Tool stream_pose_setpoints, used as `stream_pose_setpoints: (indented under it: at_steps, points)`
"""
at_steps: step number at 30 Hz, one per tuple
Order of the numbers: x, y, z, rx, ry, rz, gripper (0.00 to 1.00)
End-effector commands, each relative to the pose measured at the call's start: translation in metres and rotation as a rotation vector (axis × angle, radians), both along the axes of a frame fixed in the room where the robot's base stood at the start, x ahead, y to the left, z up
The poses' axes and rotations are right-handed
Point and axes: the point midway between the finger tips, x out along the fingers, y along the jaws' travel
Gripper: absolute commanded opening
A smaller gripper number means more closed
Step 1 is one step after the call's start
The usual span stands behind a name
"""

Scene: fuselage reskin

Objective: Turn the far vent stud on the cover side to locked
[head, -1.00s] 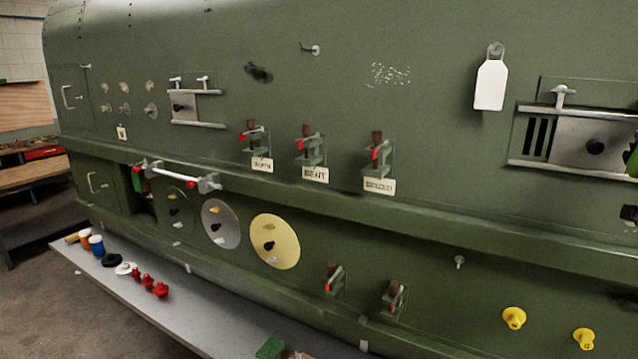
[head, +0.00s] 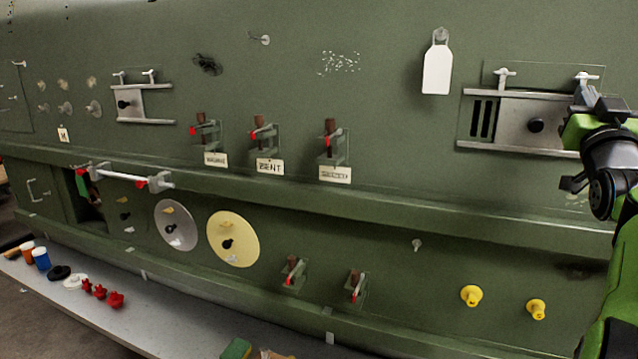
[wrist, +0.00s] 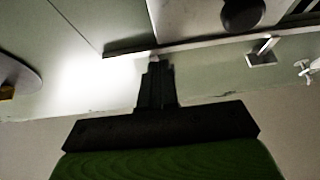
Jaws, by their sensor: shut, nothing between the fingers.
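The large vent (head: 480,119) is at the right of the head view, with dark slots on its left and a grey sliding cover (head: 560,127) with a black knob. A T-shaped stud (head: 505,75) stands above the slot side. The cover-side stud (head: 588,75) shows its light crossbar about level, its lower part hidden by my gripper. My gripper (head: 584,94) is at that stud. In the wrist view my gripper (wrist: 155,68) has its fingers together, with a small pale bit of the stud at their tips; I cannot tell whether they touch it.
A smaller vent (head: 128,104) with two studs is at the far left. A white tag (head: 437,70) hangs left of the large vent. Lever latches (head: 333,142), discs (head: 233,240) and yellow plugs (head: 471,295) line the green hull. A shelf (head: 165,325) holds loose parts below.

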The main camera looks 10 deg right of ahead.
Motion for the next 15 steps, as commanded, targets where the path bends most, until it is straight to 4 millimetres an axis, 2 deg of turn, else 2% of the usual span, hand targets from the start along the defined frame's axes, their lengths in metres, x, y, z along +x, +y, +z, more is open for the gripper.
stream_pose_setpoints:
  at_steps: [9,15]
  points:
    - [0.0019,-0.0004,-0.0030,0.005,0.005,0.002,0.00]
    - [0.0019,-0.0003,-0.0118,0.005,0.005,0.002,0.00]
